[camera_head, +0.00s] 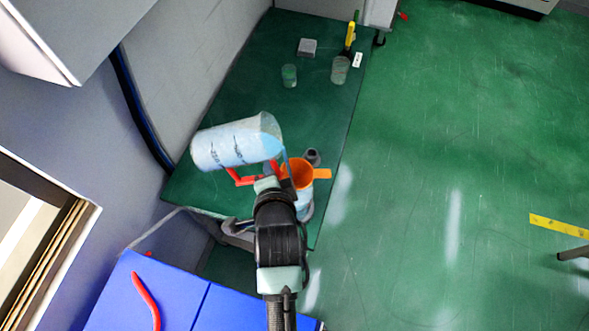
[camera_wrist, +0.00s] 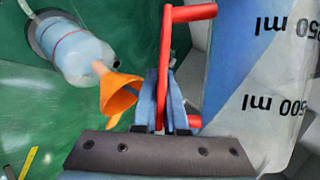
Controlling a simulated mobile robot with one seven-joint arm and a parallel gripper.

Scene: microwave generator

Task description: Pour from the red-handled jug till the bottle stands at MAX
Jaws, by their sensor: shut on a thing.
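The red-handled jug (camera_head: 235,143) is clear, with blue liquid inside. It lies tipped almost on its side, mouth to the right, above the green table. A thin bluish streak drops from its lip toward the orange funnel (camera_head: 298,173). My gripper (camera_wrist: 163,128) is shut on the jug's red handle (camera_wrist: 187,14). The bottle (camera_wrist: 80,50) under the funnel is translucent and bluish, with a red line around it. Its level against that line cannot be told. In the head view my arm and the funnel hide most of the bottle. The jug's printed scale (camera_wrist: 290,103) shows at right.
On the green table (camera_head: 250,85) stand a small greenish glass (camera_head: 289,75), a clear beaker (camera_head: 340,70) with a yellow-handled tool, and a grey block (camera_head: 307,47). A dark round piece (camera_head: 312,156) lies by the funnel. A blue surface (camera_head: 230,307) is in front.

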